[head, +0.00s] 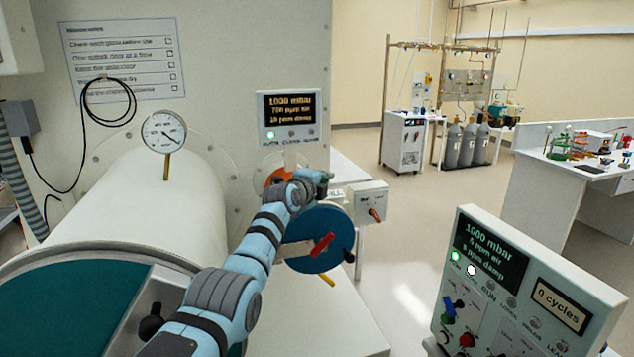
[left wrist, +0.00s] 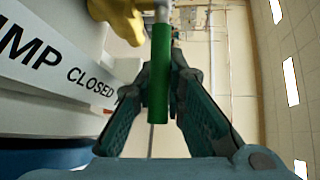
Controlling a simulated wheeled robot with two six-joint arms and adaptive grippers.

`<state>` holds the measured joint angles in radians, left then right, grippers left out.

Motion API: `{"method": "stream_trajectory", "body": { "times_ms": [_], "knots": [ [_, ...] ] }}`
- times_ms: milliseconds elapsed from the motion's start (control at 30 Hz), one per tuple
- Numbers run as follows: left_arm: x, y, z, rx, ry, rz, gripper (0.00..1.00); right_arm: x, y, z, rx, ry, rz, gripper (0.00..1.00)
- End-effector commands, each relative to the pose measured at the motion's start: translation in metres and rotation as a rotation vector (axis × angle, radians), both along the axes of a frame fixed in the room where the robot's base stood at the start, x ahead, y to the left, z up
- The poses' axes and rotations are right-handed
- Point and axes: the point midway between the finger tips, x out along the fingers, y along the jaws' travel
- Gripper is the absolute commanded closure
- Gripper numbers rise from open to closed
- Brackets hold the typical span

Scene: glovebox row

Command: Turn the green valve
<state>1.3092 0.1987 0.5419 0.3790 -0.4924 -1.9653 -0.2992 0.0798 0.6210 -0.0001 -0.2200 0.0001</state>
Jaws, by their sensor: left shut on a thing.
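The green valve handle (left wrist: 160,75) stands as a straight bar between my left gripper's two fingers in the left wrist view. My left gripper (left wrist: 160,92) is shut on it, with one finger on each side. A white panel (left wrist: 50,65) beside it reads "CLOSED" and, partly cut off, "UMP". In the head view my left gripper (head: 322,179) is beside the glovebox wall, above the blue round door. The green handle is hidden there behind the gripper and arm. My right gripper is not in view.
The blue round door (head: 316,255) with a red handle (head: 321,245) is close below my left gripper. A white box with a red lever (head: 374,214) stands to its right. A control panel (head: 520,290) fills the lower right. A yellow part (left wrist: 118,18) is near the green handle.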

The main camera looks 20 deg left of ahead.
Motion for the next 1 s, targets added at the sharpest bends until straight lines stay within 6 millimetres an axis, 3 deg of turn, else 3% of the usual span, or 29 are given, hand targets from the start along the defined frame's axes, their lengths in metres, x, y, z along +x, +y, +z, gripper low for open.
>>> {"method": "stream_trajectory", "body": {
  "times_ms": [33, 167, 200, 267, 800, 1000],
  "knots": [
    [0.000, 0.001, 0.008, 0.000, -0.015, 0.003, 1.00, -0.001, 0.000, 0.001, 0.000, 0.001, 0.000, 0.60],
    [0.000, 0.001, 0.008, 0.000, -0.016, 0.003, 1.00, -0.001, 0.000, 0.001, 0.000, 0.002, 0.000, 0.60],
    [0.000, 0.002, 0.008, 0.000, -0.016, 0.003, 0.88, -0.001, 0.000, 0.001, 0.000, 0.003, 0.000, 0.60],
    [0.000, 0.002, 0.008, 0.000, -0.016, 0.004, 0.79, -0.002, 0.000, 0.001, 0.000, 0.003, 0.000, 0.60],
    [-0.001, 0.002, 0.003, 0.000, -0.004, 0.003, 0.79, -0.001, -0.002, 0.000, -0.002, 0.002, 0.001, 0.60],
    [-0.011, 0.002, 0.004, 0.001, -0.007, 0.000, 0.79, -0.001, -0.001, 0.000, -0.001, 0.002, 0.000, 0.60]
  ]
}}
